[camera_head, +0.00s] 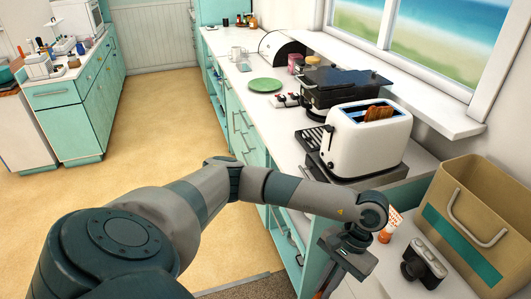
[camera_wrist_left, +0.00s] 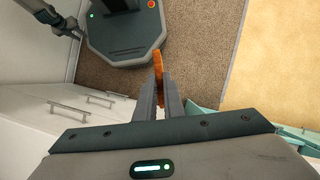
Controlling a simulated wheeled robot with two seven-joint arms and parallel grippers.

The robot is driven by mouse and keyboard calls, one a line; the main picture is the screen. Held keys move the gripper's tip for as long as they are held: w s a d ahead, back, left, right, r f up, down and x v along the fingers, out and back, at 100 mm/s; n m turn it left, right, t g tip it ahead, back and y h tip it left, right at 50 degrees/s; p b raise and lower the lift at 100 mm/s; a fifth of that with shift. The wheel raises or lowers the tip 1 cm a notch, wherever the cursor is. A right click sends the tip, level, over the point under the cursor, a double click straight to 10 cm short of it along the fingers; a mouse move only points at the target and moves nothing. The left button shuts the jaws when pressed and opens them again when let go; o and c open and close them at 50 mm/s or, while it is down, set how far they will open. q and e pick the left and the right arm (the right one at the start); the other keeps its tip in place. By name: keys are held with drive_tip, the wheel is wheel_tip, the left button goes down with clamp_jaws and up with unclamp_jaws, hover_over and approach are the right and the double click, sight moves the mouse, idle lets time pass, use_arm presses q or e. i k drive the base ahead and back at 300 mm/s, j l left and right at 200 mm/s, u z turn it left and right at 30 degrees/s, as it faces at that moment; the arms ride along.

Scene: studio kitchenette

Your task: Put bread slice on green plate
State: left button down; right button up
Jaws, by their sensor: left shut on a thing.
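The green plate (camera_head: 265,85) lies flat and bare on the white counter beyond the toaster. My left gripper (camera_head: 335,275) hangs low at the counter's near edge, well short of the plate. The left wrist view shows its fingers (camera_wrist_left: 158,95) closed on a thin brown bread slice (camera_wrist_left: 157,66), seen edge-on. More browned bread (camera_head: 378,113) stands in the slots of the white toaster (camera_head: 368,145). What looks like part of my right arm's end (camera_wrist_left: 68,27) shows at the wrist view's upper left, too small to read its jaws.
A camera (camera_head: 424,262) and a tan bin (camera_head: 470,215) stand right of my left gripper. A black grill (camera_head: 345,85) and small items lie between toaster and plate.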

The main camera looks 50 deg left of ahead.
sight(264, 86)
drive_tip(key=i+j, duration=0.1)
drive_tip(key=j, duration=0.4)
drive_tip(key=i+j+u, duration=0.15)
drive_tip(key=j, duration=0.8)
drive_tip(key=i+j+u, duration=0.1)
drive_tip(key=j, duration=0.4)
drive_tip(key=i+j, duration=0.2)
drive_tip(key=j, duration=0.25)
drive_tip(key=i+j+u, duration=0.15)
drive_tip(key=j, duration=0.35)
drive_tip(key=i+j, duration=0.15)
drive_tip(key=j, duration=0.3)
drive_tip(key=i+j+u, duration=0.1)
drive_tip(key=j, duration=0.35)
drive_tip(key=i, duration=0.05)
